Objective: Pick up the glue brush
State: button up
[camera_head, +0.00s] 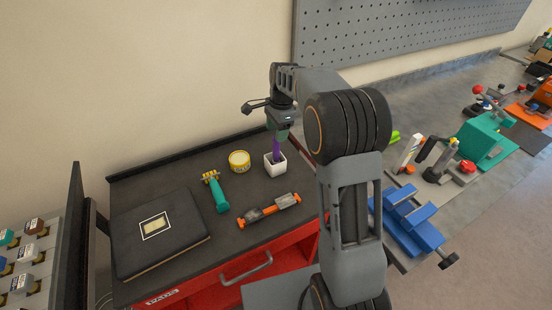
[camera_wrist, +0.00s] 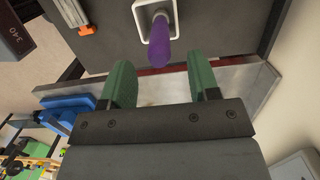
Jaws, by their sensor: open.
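A purple handle (camera_head: 276,147) stands upright in a small white square cup (camera_head: 275,166) on the dark cabinet top. Its lower end is hidden in the cup, so I cannot see bristles. My gripper (camera_head: 281,122) is right above the cup, pointing down, at the top of the handle. In the wrist view, my gripper's green fingers (camera_wrist: 161,66) are apart, with the purple handle (camera_wrist: 159,45) in line with the gap and its tip near the fingertips. No contact shows. The white cup (camera_wrist: 142,18) lies beyond the fingertips.
On the cabinet top lie a teal-handled tool with a yellow head (camera_head: 217,193), a yellow tin (camera_head: 239,161), an orange and grey tool (camera_head: 268,210) and a black book (camera_head: 160,232). A blue vise (camera_head: 410,222) and other tools stand on the grey bench at right.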

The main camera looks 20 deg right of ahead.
aim_at(276, 153)
jog(key=shift+s+a+f, duration=0.1)
jog(key=shift+a+f, duration=0.05)
jog(key=shift+f, duration=1.45)
jog(key=shift+c, duration=0.2)
grip_shut()
